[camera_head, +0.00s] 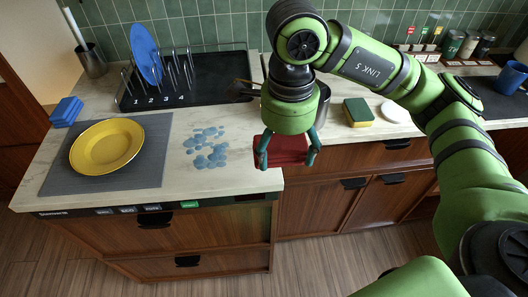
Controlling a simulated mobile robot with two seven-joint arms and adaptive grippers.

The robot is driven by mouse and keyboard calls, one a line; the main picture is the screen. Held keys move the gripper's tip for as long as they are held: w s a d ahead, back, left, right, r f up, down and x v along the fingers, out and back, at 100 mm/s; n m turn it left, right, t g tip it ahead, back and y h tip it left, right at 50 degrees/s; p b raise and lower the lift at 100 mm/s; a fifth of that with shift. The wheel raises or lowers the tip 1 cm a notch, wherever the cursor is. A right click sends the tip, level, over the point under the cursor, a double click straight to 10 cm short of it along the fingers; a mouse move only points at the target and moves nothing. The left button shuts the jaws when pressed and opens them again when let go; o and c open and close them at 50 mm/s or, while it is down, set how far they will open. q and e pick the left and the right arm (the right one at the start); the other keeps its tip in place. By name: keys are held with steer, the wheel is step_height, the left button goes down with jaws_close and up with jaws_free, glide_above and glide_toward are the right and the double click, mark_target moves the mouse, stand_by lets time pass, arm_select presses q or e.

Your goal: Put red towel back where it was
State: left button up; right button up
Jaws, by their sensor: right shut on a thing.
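My right gripper (287,160) is shut on the red towel (287,149), which looks folded. It holds the towel near the counter's front edge, at the middle of the view. The gripper and its fingers hide part of the towel. I cannot tell whether the towel touches the counter. My left gripper is not in view.
A yellow plate (107,146) lies on a grey mat (60,180) at left. Bluish wet spots (207,147) mark the counter (235,172). A blue plate (146,53) stands in a numbered rack (190,88). A sponge (358,112) and white dish (395,111) lie right.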

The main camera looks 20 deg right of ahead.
steer(key=p, duration=0.3)
glide_above(249, 161)
step_height(249, 161, down, 6)
steer(key=shift+f, duration=0.2)
step_height(249, 161, down, 4)
steer(key=shift+r+p, duration=0.15)
steer(key=shift+p, duration=0.75)
steer(key=shift+f, duration=0.2)
steer(key=shift+f, duration=0.1)
steer(key=shift+f+b, duration=0.15)
steer(key=shift+b, duration=0.2)
steer(key=o, duration=1)
steer(key=shift+r, duration=0.2)
